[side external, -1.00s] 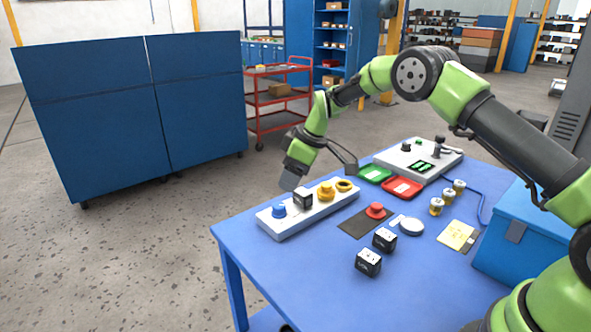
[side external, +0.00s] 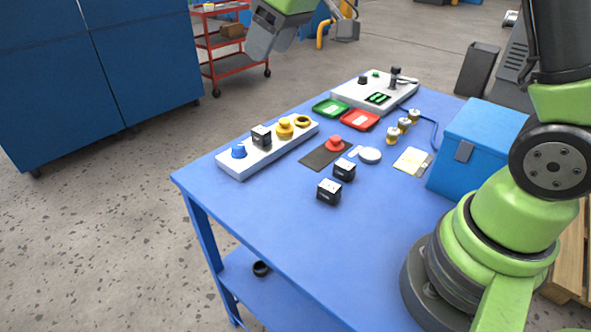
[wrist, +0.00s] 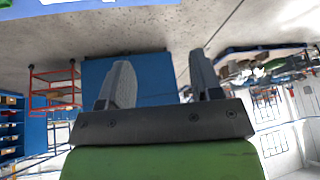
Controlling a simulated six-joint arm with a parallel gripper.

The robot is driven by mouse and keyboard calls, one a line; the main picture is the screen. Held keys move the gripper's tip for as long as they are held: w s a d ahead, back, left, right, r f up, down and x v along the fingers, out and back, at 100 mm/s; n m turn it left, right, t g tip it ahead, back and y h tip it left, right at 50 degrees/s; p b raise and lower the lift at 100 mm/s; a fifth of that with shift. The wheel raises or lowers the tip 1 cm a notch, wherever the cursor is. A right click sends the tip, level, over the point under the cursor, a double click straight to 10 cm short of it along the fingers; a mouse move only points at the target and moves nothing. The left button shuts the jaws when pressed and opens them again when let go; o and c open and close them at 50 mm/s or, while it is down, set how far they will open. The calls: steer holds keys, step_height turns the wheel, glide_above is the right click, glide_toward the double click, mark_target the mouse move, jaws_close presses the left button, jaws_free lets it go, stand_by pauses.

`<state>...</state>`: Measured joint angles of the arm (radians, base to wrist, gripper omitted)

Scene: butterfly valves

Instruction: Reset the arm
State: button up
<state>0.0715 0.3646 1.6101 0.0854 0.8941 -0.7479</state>
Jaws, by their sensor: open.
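My gripper (side external: 262,38) is at the top of the side view, high above the table and away from everything on it. In the wrist view my gripper (wrist: 160,82) shows two grey fingers spread wide with nothing between them. Below, a white strip base (side external: 230,172) carries a blue knob (side external: 239,151), a black block (side external: 261,136), a yellow knob (side external: 284,128) and a yellow ring (side external: 303,121). A red knob (side external: 334,143) sits on a dark plate (side external: 313,158).
The blue table (side external: 270,215) also holds a green tray (side external: 330,108), a red tray (side external: 360,120), a grey panel (side external: 351,93), two black cubes (side external: 329,191), several brass fittings (side external: 392,135) and a blue box (side external: 474,146). Blue cabinets (side external: 100,75) and a red cart (side external: 222,68) stand behind on open floor.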

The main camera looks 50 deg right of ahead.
steer(key=s+a+r+m+t, duration=0.1)
steer(key=s+m, duration=0.2)
steer(key=s, duration=0.8)
steer(key=s+r+m+t, duration=0.1)
steer(key=s+m, duration=0.3)
steer(key=s, duration=0.8)
steer(key=shift+s+a+r, duration=0.3)
steer(key=shift+a+r, duration=0.1)
steer(key=shift+r, duration=0.3)
